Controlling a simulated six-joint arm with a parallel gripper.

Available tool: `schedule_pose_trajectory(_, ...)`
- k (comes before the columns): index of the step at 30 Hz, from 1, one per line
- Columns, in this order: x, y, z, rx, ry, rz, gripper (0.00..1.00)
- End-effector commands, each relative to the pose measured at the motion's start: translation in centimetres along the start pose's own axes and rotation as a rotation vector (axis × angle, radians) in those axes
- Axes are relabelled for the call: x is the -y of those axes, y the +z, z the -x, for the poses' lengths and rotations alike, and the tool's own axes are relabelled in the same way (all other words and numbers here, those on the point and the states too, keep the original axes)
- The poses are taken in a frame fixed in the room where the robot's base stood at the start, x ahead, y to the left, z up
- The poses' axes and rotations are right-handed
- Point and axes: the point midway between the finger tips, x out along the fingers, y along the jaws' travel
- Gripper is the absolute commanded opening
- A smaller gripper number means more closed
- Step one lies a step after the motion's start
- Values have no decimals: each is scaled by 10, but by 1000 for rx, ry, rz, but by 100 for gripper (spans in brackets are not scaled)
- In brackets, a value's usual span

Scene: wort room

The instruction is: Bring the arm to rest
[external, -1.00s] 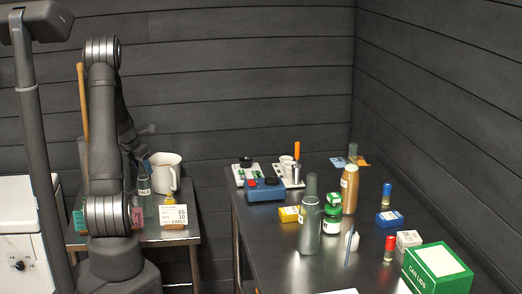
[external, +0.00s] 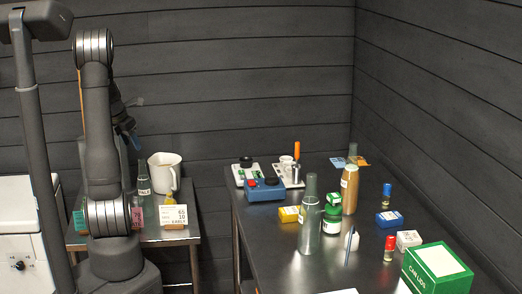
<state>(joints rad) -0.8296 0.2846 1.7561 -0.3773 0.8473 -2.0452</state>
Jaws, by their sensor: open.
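My arm stands at the left in the external view, with its upper link upright above the base. My gripper (external: 134,125) is behind the arm's upper link, above the small side table (external: 214,229). Its jaws are open, and no object shows between them. The gripper is small and dark here, partly hidden by my own link. It is apart from the bottle and the jug below it.
The side table bears a white jug (external: 165,172), a clear bottle (external: 143,180) and a white sign card (external: 173,217). The long dark table (external: 285,262) at right holds bottles, boxes and small devices. Space between the tables is free.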

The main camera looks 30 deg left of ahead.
Motion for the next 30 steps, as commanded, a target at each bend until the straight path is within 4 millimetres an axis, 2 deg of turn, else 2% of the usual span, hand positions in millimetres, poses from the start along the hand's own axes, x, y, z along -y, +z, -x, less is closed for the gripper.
schedule_pose_trajectory(7,0,0,-2,0,0,-1,51)
schedule_pose_trajectory(11,0,0,-13,-2,-3,-1,51)
schedule_pose_trajectory(30,0,0,-120,-2,-2,-1,51)
